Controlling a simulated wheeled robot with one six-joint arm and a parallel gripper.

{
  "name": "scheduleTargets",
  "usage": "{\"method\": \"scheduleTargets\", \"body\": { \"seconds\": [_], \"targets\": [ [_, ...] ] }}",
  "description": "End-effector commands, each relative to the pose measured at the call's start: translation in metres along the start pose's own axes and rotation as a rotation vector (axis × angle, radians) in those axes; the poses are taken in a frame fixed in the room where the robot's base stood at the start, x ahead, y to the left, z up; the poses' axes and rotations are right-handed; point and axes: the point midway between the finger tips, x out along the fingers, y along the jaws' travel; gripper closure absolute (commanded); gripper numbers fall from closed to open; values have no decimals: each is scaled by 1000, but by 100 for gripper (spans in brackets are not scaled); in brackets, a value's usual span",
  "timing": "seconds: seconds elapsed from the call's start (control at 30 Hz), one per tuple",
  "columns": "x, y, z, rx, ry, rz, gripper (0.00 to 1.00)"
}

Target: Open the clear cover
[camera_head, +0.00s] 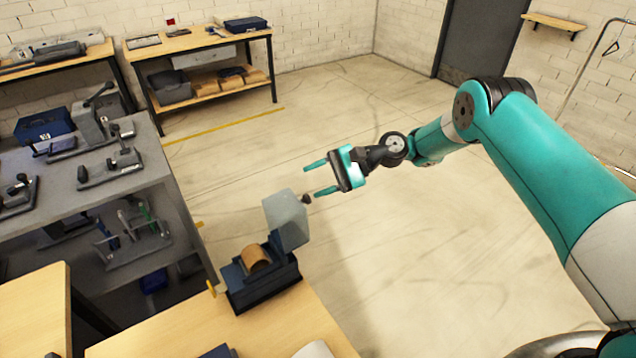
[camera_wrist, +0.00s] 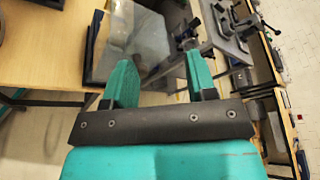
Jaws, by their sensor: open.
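The clear cover (camera_head: 287,220) is a pale see-through box-like lid. It stands raised and tilted at the right back side of a dark blue device (camera_head: 265,293), and the brown roll (camera_head: 256,257) in the device is exposed. A dark knob (camera_head: 306,199) sticks out from the cover toward my gripper. My gripper (camera_head: 311,180) is open and empty, just beyond the knob and apparently apart from it.
The device sits on a wooden table (camera_head: 200,335) at the front. A grey shelf unit (camera_head: 165,165) with several metal fixtures stands at the left. A workbench (camera_head: 195,40) stands at the back. The floor (camera_head: 400,260) to the right is clear.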

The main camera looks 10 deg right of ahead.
Motion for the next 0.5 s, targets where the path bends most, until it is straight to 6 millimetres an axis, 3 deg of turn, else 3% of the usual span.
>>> {"method": "scheduleTargets", "body": {
  "seconds": [0.03, 0.5],
  "targets": [
    [-4, -13, 13, 1, -1, 1, 48],
    [-23, -71, 67, 2, -2, 3, 48]
  ]
}}
